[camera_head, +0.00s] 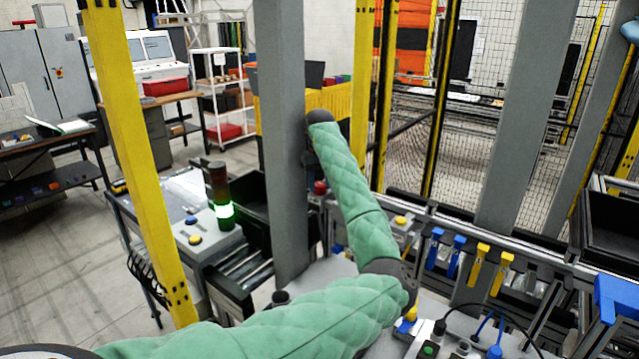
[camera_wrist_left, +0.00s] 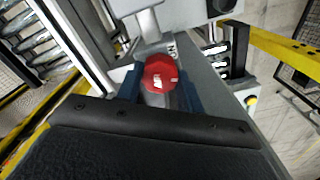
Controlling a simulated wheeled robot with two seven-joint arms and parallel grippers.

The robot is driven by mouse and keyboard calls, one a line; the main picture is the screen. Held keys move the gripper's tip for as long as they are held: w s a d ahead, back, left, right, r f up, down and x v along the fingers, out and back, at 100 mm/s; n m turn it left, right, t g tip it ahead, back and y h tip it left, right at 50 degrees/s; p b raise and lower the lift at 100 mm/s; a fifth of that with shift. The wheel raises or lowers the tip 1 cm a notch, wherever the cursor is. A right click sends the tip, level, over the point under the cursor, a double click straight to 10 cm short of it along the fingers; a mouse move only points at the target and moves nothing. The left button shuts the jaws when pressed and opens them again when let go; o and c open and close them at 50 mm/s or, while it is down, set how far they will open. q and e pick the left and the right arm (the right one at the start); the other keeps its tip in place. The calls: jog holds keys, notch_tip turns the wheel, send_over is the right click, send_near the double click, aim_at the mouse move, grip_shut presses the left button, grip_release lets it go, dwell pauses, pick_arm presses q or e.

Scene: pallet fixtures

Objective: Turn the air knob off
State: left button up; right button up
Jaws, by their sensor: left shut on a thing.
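The air knob (camera_wrist_left: 160,74) is red and many-sided, in the middle of the left wrist view. In the head view, a red knob (camera_head: 320,187) shows beside the grey post, below the end of my green-sleeved left arm. The left fingers are hard to make out there. My right gripper is not in view.
A grey post (camera_head: 283,150) stands close to the left of my arm's end. A yellow post (camera_head: 133,150) is further left. A lit green signal tower (camera_head: 220,197) stands on a side bench. Blue and yellow hooks (camera_head: 480,265) line the rail at right.

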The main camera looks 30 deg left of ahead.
aim_at(320, 184)
pick_arm(q)
jog(key=shift+r, duration=0.1)
jog(key=o, duration=1)
jog(key=shift+r+b, duration=0.35)
jog(key=shift+r, duration=0.2)
notch_tip(320, 184, up, 4)
jog(key=shift+d+f+b, duration=0.1)
jog(key=shift+b, duration=0.65)
jog(key=shift+r+b, duration=0.4)
jog(key=shift+r, duration=0.95)
